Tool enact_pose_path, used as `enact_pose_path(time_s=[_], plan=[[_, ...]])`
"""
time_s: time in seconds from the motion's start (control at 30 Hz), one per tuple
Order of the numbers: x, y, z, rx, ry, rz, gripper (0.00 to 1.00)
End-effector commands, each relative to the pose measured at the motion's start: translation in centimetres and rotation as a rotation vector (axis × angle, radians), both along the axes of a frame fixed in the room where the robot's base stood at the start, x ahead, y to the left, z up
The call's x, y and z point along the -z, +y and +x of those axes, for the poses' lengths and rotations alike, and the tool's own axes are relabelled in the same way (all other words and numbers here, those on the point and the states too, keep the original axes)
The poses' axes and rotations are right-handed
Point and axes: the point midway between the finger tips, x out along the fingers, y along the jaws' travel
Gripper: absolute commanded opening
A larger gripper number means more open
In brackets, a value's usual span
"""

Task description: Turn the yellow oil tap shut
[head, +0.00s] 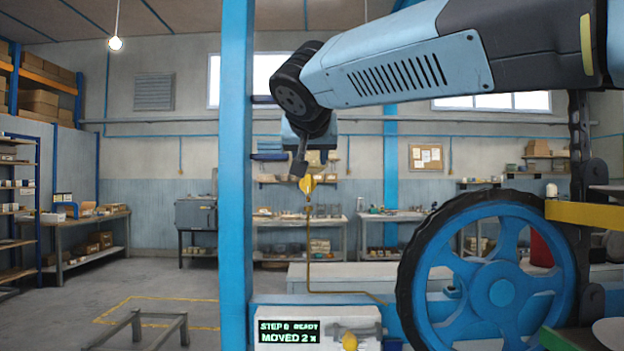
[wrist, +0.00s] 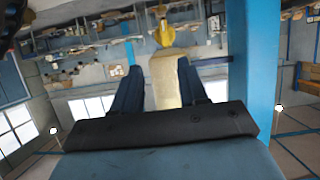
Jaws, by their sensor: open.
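The yellow oil tap (head: 307,184) sits at the top of a thin brown pipe (head: 309,245), right of the blue post. It also shows in the wrist view (wrist: 163,33), beyond my fingertips. My gripper (head: 301,168) hangs just above the tap in the head view; the arm comes in from the upper right. In the wrist view its two dark fingers (wrist: 158,74) are spread apart. A pale yellowish block (wrist: 165,82) shows between them and adjoins the tap in the picture. I cannot tell whether the fingers touch it, nor the tap's exact turn angle.
The blue post (head: 236,180) stands close left of my gripper. A large blue wheel with a dark rim (head: 500,265) stands at the right.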

Motion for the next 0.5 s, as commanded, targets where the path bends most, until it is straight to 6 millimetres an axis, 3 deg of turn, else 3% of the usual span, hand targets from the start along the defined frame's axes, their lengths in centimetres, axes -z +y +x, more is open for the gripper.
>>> enact_pose_path(time_s=[0.17, 0.5], plan=[[-0.5, 0.9, 1.0, -0.006, -0.019, 0.012, 0.43], [1.7, 0.7, 6.0, -0.006, -0.016, 0.009, 0.43]])
